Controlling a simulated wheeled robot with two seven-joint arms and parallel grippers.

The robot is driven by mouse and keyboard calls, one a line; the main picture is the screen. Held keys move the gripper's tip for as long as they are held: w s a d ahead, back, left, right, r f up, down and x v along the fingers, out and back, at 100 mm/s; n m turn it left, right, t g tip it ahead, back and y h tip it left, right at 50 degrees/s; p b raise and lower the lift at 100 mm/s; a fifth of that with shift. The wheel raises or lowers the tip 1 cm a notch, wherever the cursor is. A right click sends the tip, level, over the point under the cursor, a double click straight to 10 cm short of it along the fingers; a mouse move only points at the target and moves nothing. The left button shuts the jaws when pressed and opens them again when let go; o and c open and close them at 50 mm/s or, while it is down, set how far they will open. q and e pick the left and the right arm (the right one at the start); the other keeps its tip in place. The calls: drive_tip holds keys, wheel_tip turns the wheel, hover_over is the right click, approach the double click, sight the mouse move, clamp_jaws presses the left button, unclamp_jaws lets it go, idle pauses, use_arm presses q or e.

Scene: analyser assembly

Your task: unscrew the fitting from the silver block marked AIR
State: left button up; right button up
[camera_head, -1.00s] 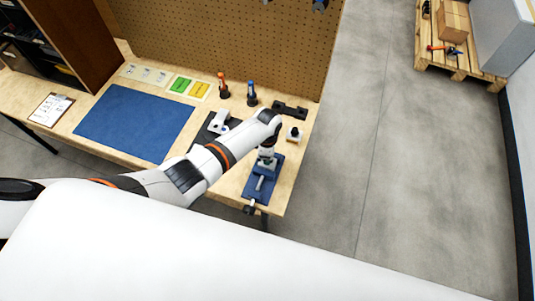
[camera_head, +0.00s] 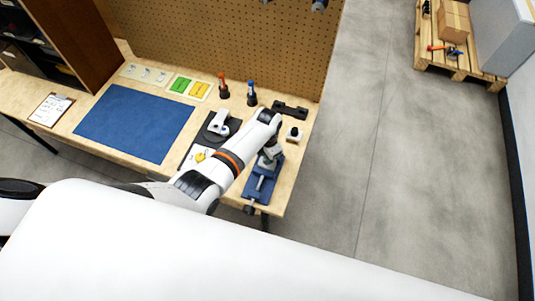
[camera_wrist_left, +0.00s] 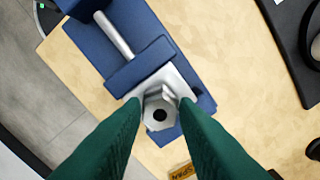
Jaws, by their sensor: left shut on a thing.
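The silver block (camera_wrist_left: 180,80) is clamped in a blue vise (camera_wrist_left: 143,68), which also shows at the bench's right end in the head view (camera_head: 256,193). Its marking cannot be read. My right gripper is in neither view.
A dark mat (camera_head: 194,158) with a white part and a yellow piece lies left of the vise. An orange (camera_head: 223,88) and a blue-topped tool (camera_head: 251,92) stand behind. A blue mat (camera_head: 135,122) covers the bench's left.

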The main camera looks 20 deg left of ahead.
use_arm(q)
drive_tip(key=o, duration=1.6)
drive_tip(key=shift+o, duration=0.2)
drive_tip(key=shift+r, duration=0.1)
drive_tip(key=shift+r, duration=2.4)
